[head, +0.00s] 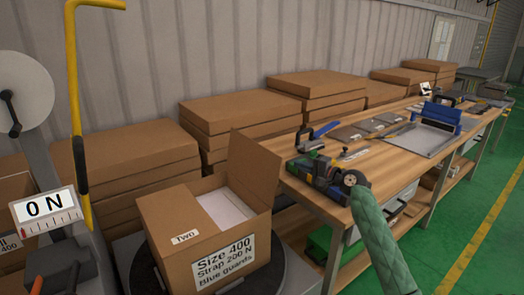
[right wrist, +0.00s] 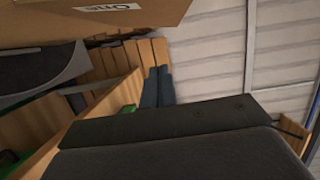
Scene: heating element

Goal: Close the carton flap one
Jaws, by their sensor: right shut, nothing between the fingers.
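The carton (head: 190,238) stands on a dark round plate, with a flap labelled "Two" lying flat over its left part. The other top flap (head: 254,170) stands raised on the right side, leaving white contents (head: 224,208) showing. In the right wrist view a brown flap labelled "One" (right wrist: 150,18) spans the upper left, its label upside down. My right gripper (right wrist: 158,78) is shut and empty, its fingers apart from that flap in the picture. In the head view my green right arm reaches toward the bench, right of the carton; its fingertips are hard to make out. My left gripper is out of view.
The wooden bench (head: 385,165) at right carries several tools and a blue-and-grey device (head: 432,125). Stacks of brown board (head: 240,115) line the wall. A yellow bent bar (head: 74,110) and a "0 N" gauge (head: 45,207) stand at left.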

